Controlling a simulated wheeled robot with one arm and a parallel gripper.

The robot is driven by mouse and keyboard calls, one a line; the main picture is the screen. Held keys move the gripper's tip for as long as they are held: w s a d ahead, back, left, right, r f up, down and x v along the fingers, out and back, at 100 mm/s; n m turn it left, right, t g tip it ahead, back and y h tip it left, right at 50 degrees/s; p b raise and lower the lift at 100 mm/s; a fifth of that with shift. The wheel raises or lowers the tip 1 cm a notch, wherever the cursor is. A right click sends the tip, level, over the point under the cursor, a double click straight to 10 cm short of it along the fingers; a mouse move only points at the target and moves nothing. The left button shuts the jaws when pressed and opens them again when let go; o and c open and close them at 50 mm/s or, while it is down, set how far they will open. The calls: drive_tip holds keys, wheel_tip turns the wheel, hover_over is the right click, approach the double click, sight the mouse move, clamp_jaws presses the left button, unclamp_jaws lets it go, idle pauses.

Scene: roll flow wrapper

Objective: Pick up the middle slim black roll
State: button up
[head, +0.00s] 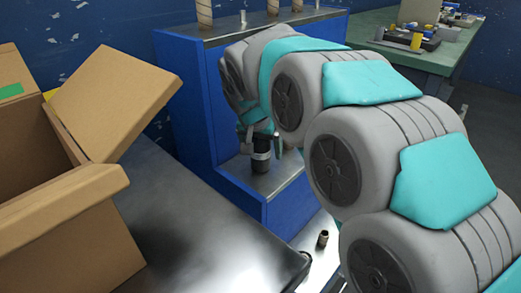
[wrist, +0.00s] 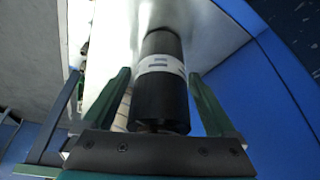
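A slim black roll (head: 261,163) with a white band stands upright on the steel shelf of the blue machine in the head view. In the wrist view the black roll (wrist: 160,104) fills the middle, its near end close to my gripper's palm. My gripper (head: 262,142) is at the roll's upper part. In the wrist view my gripper (wrist: 157,73) is open, with one green finger on each side of the roll. A gap shows on the left side; the right finger is close, and contact there cannot be told. No other black roll is clearly visible on the shelf.
The blue machine (head: 190,100) walls the shelf. An open cardboard box (head: 70,240) stands at left on a steel table (head: 185,215). A small brown cylinder (head: 323,238) stands low in front. A green table (head: 420,55) with parts is at back right.

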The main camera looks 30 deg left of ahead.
clamp_jaws()
idle(0.5)
drive_tip(key=shift+r, duration=0.1)
